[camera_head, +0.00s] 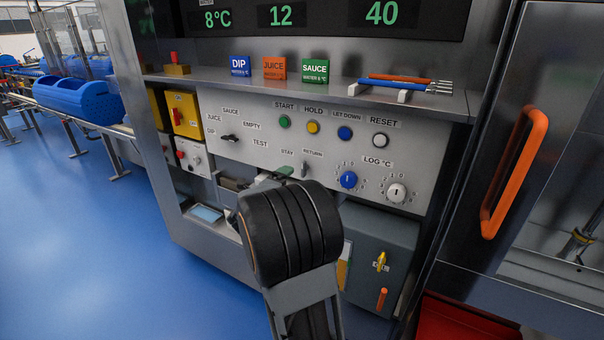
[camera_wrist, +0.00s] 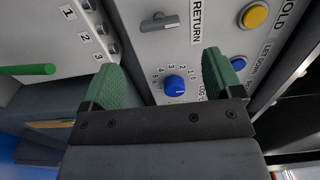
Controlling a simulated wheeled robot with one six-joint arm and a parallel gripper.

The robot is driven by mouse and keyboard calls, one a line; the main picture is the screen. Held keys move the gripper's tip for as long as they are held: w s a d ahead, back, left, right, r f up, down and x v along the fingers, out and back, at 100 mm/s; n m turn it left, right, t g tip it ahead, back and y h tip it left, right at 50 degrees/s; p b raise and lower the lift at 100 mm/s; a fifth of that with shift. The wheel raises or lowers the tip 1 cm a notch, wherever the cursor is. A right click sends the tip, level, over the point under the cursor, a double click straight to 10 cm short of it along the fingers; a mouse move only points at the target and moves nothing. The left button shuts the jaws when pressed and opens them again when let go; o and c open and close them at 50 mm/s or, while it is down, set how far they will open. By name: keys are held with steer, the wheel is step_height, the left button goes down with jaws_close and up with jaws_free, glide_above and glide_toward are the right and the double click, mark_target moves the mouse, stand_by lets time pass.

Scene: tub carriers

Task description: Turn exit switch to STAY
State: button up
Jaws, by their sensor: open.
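The exit switch (camera_head: 304,168) is a small grey lever on the pale control panel, just below the STAY (camera_head: 287,153) and RETURN (camera_head: 313,153) labels. It stands nearly upright in the head view; I cannot tell surely which label it points at. In the wrist view the lever (camera_wrist: 158,22) lies across the upper middle, beside the RETURN label. My gripper (camera_wrist: 162,82) has green pads, is open and empty, and is apart from the lever. In the head view my gripper (camera_head: 283,172) is mostly hidden behind my wrist, close to the panel left of the lever.
A blue knob (camera_head: 348,179) and white knob (camera_head: 396,192) sit right of the switch. A black selector (camera_head: 230,138) is on the left. Several coloured buttons run above. A shelf (camera_head: 320,87) juts out overhead. A green rod (camera_wrist: 28,70) shows at left in the wrist view.

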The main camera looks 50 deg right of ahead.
mark_target(302, 171)
steer(key=x, duration=0.9)
steer(key=shift+d, duration=0.2)
steer(key=c, duration=0.9)
steer(key=shift+n, duration=0.3)
steer(key=n+p, duration=0.2)
steer(key=n, duration=0.3)
steer(key=shift+r+n+p, duration=0.1)
steer(key=shift+n+p, duration=0.2)
steer(key=n+p, duration=0.2)
steer(key=n, duration=0.3)
steer(key=shift+n+p, duration=0.3)
steer(key=shift+p, duration=0.05)
